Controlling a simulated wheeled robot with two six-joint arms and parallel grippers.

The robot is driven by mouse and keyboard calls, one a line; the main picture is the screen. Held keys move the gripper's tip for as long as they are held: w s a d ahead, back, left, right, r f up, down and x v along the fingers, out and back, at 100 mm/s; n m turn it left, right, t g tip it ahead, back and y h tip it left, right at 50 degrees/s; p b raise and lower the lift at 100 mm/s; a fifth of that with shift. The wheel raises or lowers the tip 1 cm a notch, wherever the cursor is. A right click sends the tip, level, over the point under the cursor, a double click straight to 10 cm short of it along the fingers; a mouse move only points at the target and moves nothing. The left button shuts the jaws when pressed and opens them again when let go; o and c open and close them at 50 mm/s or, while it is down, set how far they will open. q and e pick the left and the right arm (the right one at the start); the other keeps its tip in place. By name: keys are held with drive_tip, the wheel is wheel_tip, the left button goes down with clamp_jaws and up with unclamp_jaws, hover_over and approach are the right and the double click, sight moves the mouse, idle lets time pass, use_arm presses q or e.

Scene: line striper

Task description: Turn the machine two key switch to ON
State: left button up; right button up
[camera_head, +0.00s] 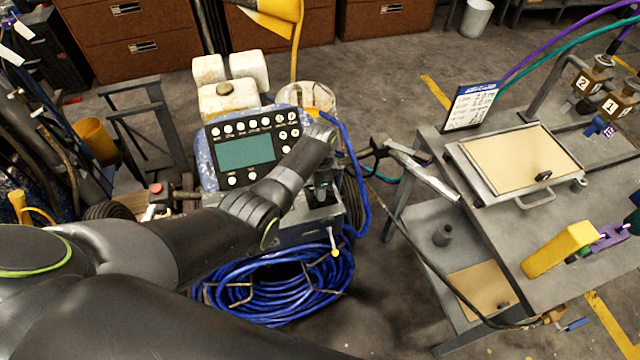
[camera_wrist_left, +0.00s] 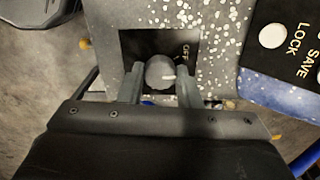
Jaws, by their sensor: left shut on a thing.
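The key switch (camera_wrist_left: 160,73) is a round grey knob with a white mark pointing right in the left wrist view. It sits on a black plate (camera_wrist_left: 133,42) with partly covered lettering that seems to read OFF. My left gripper (camera_wrist_left: 159,80) has one finger on each side of the knob and is shut on it. In the head view my left gripper (camera_head: 322,193) points down at the machine's grey panel, right of the control screen (camera_head: 246,151), and the knob is hidden there. My right gripper is not in view.
A blue hose coil (camera_head: 285,296) hangs below the panel, and a small yellow-tipped lever (camera_head: 334,252) stands in front. A red button (camera_head: 156,188) is left of the screen. A grey metal table (camera_head: 490,235) with a tan panel (camera_head: 520,158) stands at right.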

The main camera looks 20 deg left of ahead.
use_arm(q)
drive_tip(key=m, duration=0.3)
drive_tip(key=shift+p, duration=0.4)
drive_tip(key=shift+m, duration=1.5)
drive_tip(key=o, duration=1)
drive_tip(key=shift+c, duration=0.2)
drive_tip(key=shift+p, duration=0.3)
